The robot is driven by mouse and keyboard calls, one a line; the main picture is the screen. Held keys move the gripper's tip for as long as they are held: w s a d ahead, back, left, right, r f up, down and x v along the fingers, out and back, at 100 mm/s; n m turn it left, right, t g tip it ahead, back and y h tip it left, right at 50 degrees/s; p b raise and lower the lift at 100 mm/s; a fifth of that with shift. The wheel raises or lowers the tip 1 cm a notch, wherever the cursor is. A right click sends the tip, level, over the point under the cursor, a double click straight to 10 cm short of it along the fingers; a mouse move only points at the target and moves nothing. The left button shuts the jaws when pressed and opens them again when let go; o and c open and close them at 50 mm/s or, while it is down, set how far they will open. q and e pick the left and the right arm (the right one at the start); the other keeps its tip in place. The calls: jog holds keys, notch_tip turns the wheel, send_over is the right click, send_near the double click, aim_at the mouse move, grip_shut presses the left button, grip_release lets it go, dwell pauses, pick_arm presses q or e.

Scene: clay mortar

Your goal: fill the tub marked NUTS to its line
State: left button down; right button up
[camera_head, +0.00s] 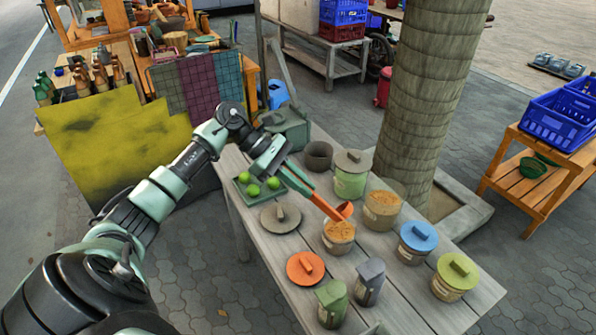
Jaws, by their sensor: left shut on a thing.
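My left gripper (303,188) is shut on an orange scoop (328,208), which slants down to the right. The scoop's bowl is at the back rim of an open tub (339,238) with orange-brown contents; I cannot tell whether it touches. A larger open clear tub (383,210) with tan-brown contents stands to the right and behind. Both have pale labels, too small to read, so I cannot tell which is marked NUTS. No fill line can be made out, and the scoop's load is unclear. My right gripper is not in view.
On the wooden table (250,230) are a blue-lidded tub (417,241), a yellow-lidded tub (454,277), a grey-lidded green tub (350,178), two small canisters (369,282), loose orange (305,268) and grey lids (280,217), and a lime tray (244,194). A thick trunk (428,90) rises behind.

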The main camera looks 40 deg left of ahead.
pick_arm(q)
jog(key=d+r+y+p, duration=0.1)
jog(key=p, duration=0.1)
jog(key=r+y+p, duration=0.1)
jog(key=p, duration=0.2)
jog(key=d+r+y+p, duration=0.1)
jog(key=r+p, duration=0.1)
jog(key=p, duration=0.1)
jog(key=shift+w+d+g, duration=0.2)
jog(key=shift+d+g, duration=0.1)
jog(key=w+d+g+y+p, duration=0.1)
jog(key=d+y+p, duration=0.3)
jog(key=d+y, duration=0.3)
jog(key=shift+r+m, duration=0.25)
jog(key=shift+m, duration=0.05)
jog(key=shift+d, duration=0.1)
jog(key=shift+s, duration=0.1)
